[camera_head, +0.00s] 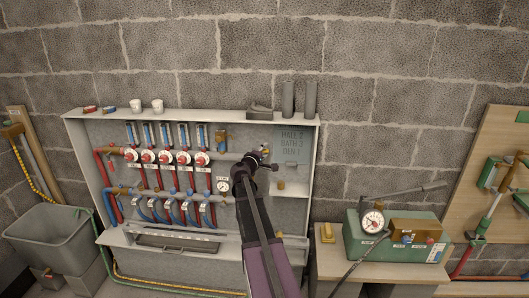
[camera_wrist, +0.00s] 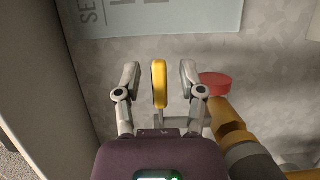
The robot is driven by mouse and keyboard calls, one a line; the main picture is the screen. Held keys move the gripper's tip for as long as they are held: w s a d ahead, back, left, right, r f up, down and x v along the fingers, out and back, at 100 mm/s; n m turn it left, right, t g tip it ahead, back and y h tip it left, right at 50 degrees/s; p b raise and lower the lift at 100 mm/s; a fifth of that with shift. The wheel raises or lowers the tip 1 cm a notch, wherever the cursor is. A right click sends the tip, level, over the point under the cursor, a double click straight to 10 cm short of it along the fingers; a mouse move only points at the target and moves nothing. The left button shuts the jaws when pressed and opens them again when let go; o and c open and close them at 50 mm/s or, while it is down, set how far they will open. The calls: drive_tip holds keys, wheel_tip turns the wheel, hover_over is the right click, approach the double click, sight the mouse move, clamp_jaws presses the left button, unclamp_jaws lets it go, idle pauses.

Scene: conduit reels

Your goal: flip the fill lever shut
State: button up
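The fill lever is most likely the yellow handle (camera_wrist: 160,84) in the wrist view. It stands upright in the picture, between the fingers of my gripper (camera_wrist: 161,82). The fingers are spread, with a gap visible on each side of the handle. In the head view my gripper (camera_head: 256,160) is at the right part of the manifold cabinet, and a small yellow bit (camera_head: 265,149) shows beside it. My gripper and arm hide most of the valve there.
A red cap (camera_wrist: 215,84) and a brass pipe fitting (camera_wrist: 230,120) sit close to the right finger. A grey-blue sign (camera_wrist: 160,16) is on the back panel. The cabinet (camera_head: 77,150) holds red and blue pipes. A green pump box (camera_head: 362,245) stands to the right.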

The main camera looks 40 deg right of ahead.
drive_tip(key=shift+a, duration=0.15)
drive_tip(key=v, duration=1.1)
drive_tip(key=shift+s+a, duration=0.2)
drive_tip(key=shift+a, duration=0.15)
drive_tip(key=shift+f, duration=0.15)
drive_tip(key=s+a+f+m+g+y, duration=0.2)
drive_tip(key=s+a+f+y, duration=0.2)
drive_tip(key=a+f, duration=0.4)
drive_tip(key=s+a+f+m+g+y, duration=0.25)
drive_tip(key=a+f+y, duration=0.3)
drive_tip(key=a, duration=0.55)
drive_tip(key=s+a+f+g+y, duration=0.1)
drive_tip(key=s+a+f+y, duration=0.2)
drive_tip(key=a, duration=0.6)
drive_tip(key=s+a+f+g+y, duration=0.15)
drive_tip(key=s+a+y, duration=0.35)
drive_tip(key=a, duration=0.5)
wheel_tip(320, 180, up, 20)
drive_tip(key=s+p, duration=0.1)
drive_tip(key=p, duration=1.9)
drive_tip(key=shift+a+h, duration=0.25)
drive_tip(key=shift+h, duration=0.2)
drive_tip(key=shift+s+f, duration=0.1)
drive_tip(key=shift+f, duration=0.1)
